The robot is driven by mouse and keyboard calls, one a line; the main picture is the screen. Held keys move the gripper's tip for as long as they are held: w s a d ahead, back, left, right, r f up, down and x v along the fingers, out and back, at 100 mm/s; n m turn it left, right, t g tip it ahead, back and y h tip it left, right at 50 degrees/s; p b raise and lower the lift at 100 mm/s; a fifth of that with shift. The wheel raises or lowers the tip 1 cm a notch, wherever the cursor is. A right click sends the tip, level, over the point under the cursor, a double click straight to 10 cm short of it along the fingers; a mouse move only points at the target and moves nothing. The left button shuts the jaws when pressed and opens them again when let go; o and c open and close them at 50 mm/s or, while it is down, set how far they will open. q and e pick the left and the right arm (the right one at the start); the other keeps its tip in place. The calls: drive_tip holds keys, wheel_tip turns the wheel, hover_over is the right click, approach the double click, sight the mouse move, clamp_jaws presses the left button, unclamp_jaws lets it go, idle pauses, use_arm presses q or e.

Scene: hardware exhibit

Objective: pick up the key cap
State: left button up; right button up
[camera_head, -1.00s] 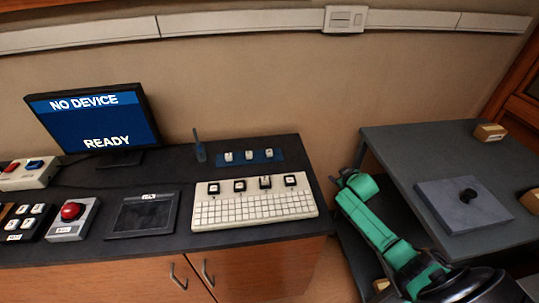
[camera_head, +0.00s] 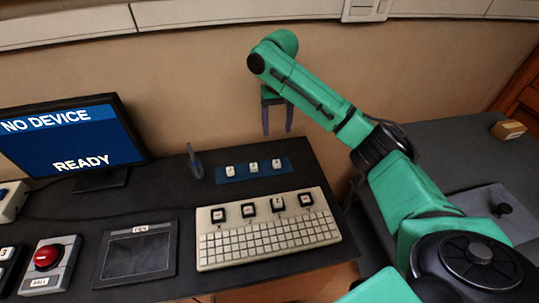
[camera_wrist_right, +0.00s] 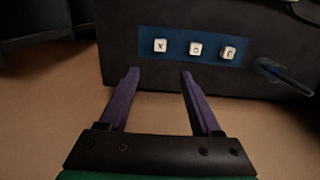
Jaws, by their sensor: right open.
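Three white key caps sit in a row on a blue strip (camera_head: 276,166) at the back of the dark desk: a left one (camera_head: 230,171), a middle one (camera_head: 253,167) and a right one (camera_head: 276,163). In the right wrist view they read X (camera_wrist_right: 160,45), O (camera_wrist_right: 196,48) and a letter like r (camera_wrist_right: 228,52). My right gripper (camera_head: 277,133) is open and empty, pointing down behind the desk's back edge. Its two purple fingers (camera_wrist_right: 160,75) show apart in the wrist view, short of the strip. My left gripper is not in view.
A white keyboard (camera_head: 215,257) with several square black-framed sockets along its top lies in front of the strip. A thin upright tool (camera_head: 195,162) stands left of the strip. A monitor (camera_head: 70,140), tablet (camera_head: 137,256) and red button box (camera_head: 48,262) are at left. A grey table (camera_head: 455,150) stands at right.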

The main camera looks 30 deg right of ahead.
approach(276, 161)
drive_tip(key=shift+s+d+f+p, duration=0.25)
drive_tip(key=shift+s+f+p, duration=0.15)
drive_tip(key=shift+s+f, duration=0.3)
drive_tip(key=f, duration=0.4)
drive_tip(key=w+f+p, duration=0.1)
drive_tip(key=f, duration=0.1)
drive_tip(key=shift+a+f, duration=0.15)
drive_tip(key=shift+f, duration=0.25)
drive_tip(key=shift+w+f, duration=0.1)
drive_tip(key=shift+f, duration=0.15)
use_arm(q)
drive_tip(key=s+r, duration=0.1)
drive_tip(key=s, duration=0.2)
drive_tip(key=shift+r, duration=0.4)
use_arm(e)
drive_tip(key=shift+c, duration=0.3)
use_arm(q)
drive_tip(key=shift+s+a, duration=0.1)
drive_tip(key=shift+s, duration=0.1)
use_arm(e)
clamp_jaws()
